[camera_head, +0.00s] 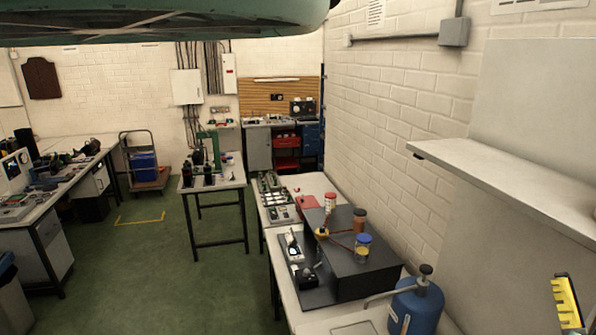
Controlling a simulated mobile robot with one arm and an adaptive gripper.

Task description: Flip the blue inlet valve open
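A dark box-shaped apparatus (345,262) stands on the bench at the lower right. A small clear container with a blue top and yellow lower part (362,247) stands on it. A red-topped container (330,203) and an orange-brown one (359,219) stand behind it, with a yellow-topped part (321,233) at the left and thin reddish lines between. A blue tank with a black knob (417,305) and a grey spout stands in front. I cannot tell which blue part is the inlet valve, or its position. My gripper is not recognisable in this view.
A pale shelf (510,185) juts from the right wall above the bench. A yellow and black object (567,303) is at the lower right edge. A table with a green machine (212,182) stands farther back. Green floor (170,260) is clear at centre left.

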